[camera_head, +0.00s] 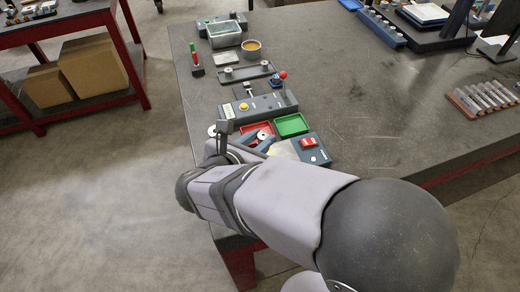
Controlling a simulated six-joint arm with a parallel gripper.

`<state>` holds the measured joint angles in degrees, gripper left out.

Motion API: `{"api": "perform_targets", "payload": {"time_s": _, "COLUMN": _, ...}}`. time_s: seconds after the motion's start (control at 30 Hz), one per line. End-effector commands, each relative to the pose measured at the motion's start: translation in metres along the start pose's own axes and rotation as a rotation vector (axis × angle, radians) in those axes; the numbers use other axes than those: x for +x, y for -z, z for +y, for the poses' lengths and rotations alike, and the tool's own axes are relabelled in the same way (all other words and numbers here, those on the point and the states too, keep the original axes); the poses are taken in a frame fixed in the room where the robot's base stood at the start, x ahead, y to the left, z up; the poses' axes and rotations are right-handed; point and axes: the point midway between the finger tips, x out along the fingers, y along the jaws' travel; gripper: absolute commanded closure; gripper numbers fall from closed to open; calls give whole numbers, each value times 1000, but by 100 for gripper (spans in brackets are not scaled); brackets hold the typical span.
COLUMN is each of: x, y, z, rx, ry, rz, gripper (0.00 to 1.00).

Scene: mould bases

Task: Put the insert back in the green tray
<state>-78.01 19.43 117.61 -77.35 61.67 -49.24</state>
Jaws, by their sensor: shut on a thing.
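The green tray (291,125) is a small open box on the near left part of the bench, and I see nothing in it. A red tray (251,128) sits directly to its left, with a small pale round piece (262,136) with a dark centre at its near edge. My gripper (224,130) is left of the red tray, close to the bench's left edge. It is shut on the insert, but the wrist and the small size hide the held part. A pale disc (211,130) shows just left of the gripper; I cannot tell whether it is held.
A device with a red switch (309,142) stands right of the trays.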

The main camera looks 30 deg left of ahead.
Motion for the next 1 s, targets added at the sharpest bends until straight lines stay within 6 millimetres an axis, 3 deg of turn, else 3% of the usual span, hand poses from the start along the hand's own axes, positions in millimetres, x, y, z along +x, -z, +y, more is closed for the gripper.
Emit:
{"api": "perform_targets", "payload": {"time_s": 0.27, "x": -7, "y": -15, "z": 0, "rx": 1, "ry": 0, "rz": 0, "gripper": 100}}
{"api": "perform_targets", "payload": {"time_s": 0.47, "x": 5, "y": -20, "z": -12, "rx": 18, "ry": 35, "rz": 0, "gripper": 100}}
{"api": "perform_targets", "payload": {"time_s": 0.8, "x": 82, "y": -17, "z": -83, "rx": 114, "ry": 218, "rz": 2, "gripper": 100}}
{"api": "perform_targets", "payload": {"time_s": 1.0, "x": 131, "y": -25, "z": -106, "rx": 144, "ry": 266, "rz": 0, "gripper": 100}}
